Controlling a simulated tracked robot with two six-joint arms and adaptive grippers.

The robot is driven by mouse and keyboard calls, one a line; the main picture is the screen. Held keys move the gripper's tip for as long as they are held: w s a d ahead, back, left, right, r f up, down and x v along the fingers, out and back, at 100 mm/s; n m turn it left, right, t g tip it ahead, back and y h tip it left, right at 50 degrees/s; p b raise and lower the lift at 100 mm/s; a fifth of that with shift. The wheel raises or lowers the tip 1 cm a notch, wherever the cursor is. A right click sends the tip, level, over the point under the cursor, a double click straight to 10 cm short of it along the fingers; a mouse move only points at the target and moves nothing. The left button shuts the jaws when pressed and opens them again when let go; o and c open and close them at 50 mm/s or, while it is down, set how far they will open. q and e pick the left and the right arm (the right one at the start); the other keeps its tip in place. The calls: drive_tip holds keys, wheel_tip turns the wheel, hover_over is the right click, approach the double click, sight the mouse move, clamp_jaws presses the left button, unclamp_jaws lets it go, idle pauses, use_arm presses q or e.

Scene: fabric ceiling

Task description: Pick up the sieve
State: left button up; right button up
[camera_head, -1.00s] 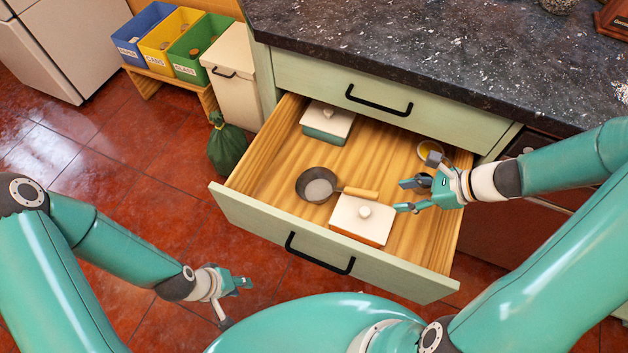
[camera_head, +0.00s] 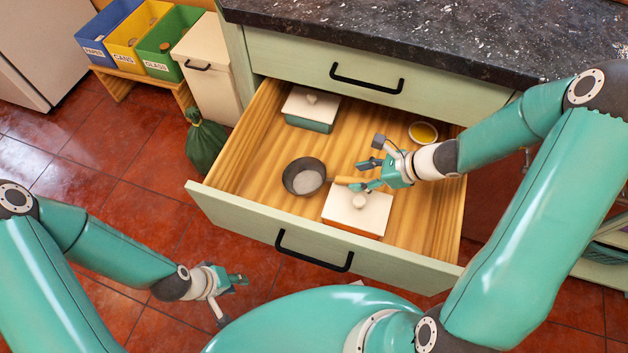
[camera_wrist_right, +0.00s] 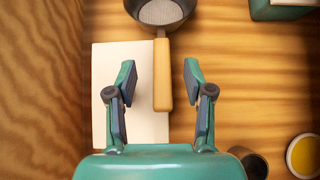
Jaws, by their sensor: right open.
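The sieve (camera_head: 304,178) lies in the open drawer, a dark round bowl with a grey mesh and a light wooden handle pointing right. In the right wrist view the sieve (camera_wrist_right: 162,12) is at the top, its handle running down between my open fingers. My right gripper (camera_head: 363,175) is at the handle's end, which it partly hides in the head view; it also shows in the right wrist view (camera_wrist_right: 159,75). My left gripper (camera_head: 233,296) is open and empty, outside the drawer at lower left.
The drawer (camera_head: 320,247) also holds a white-lidded box (camera_head: 357,210) close to the handle, a green box with a white lid (camera_head: 310,106) at the back, and a yellow-filled bowl (camera_head: 423,132) at the back right. A dark countertop (camera_head: 420,40) overhangs behind.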

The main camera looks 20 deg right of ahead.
sight(346, 179)
drive_tip(key=b+x, duration=0.1)
drive_tip(key=x, duration=0.4)
drive_tip(key=shift+d+f+b, duration=0.1)
drive_tip(key=shift+b, duration=0.2)
clamp_jaws()
